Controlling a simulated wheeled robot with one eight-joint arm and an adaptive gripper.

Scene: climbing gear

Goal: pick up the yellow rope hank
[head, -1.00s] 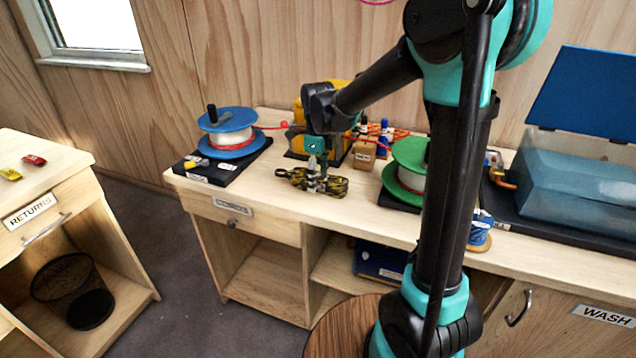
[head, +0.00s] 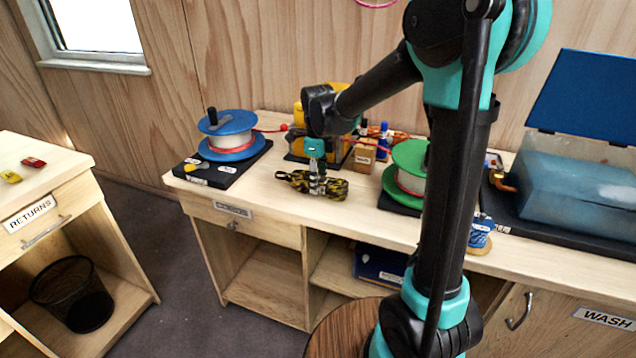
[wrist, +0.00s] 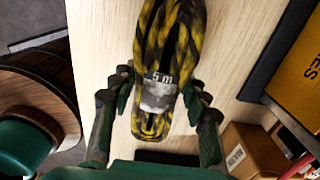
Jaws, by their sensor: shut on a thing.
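The yellow rope hank (head: 333,188) is yellow and black and lies on the wooden bench top, near its front edge. In the wrist view the hank (wrist: 168,50) runs lengthwise between my fingers, with a grey band marked "5 m" around its middle. My gripper (head: 316,180) points down over the hank's middle. In the wrist view my gripper (wrist: 160,98) has one finger on each side of the band, shut on the hank. I cannot tell any gap between hank and bench.
A blue-flanged spool (head: 230,135) stands left of the hank and a green-flanged spool (head: 408,172) stands right. A small cardboard box (head: 364,158) and a yellow case (head: 297,147) are behind. Bare bench lies left of the hank.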

